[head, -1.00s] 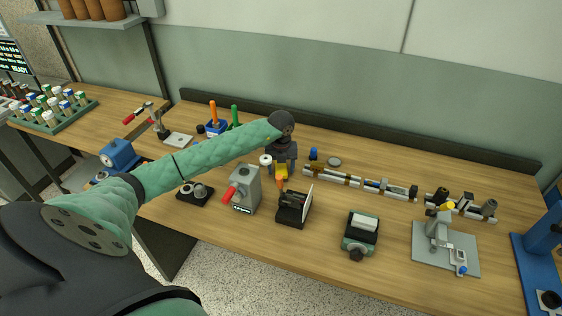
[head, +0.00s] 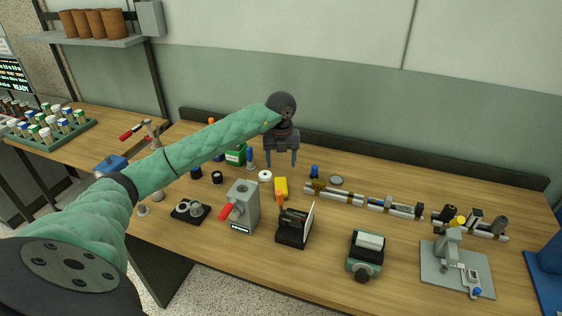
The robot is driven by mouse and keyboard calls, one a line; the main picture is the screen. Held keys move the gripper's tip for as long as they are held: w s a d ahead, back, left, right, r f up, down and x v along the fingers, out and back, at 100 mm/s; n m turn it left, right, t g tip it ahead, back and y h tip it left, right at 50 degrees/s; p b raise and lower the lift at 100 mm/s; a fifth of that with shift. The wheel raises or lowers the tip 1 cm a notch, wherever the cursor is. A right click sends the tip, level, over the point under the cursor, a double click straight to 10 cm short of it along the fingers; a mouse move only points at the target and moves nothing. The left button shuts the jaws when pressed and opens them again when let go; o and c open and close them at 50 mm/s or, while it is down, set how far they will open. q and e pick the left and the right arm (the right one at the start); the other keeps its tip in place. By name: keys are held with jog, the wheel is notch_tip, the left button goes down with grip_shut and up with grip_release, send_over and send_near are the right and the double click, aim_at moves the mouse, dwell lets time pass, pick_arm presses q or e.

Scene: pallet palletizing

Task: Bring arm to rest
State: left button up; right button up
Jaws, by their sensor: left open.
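My left arm (head: 190,160) reaches in from the left over the workbench (head: 330,265). My left gripper (head: 281,163) points down above the bench with its two dark fingers apart and nothing between them. My right gripper is not in view.
Near the gripper are a white ring (head: 265,176), a blue-topped piece (head: 314,171) and a grey device with a red handle (head: 242,207). A black holder (head: 294,226), rail (head: 334,194) and grey press (head: 455,262) stand to the right. Space above the bench at right is clear.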

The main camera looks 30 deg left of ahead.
pick_arm(q)
jog(key=shift+r, duration=0.55)
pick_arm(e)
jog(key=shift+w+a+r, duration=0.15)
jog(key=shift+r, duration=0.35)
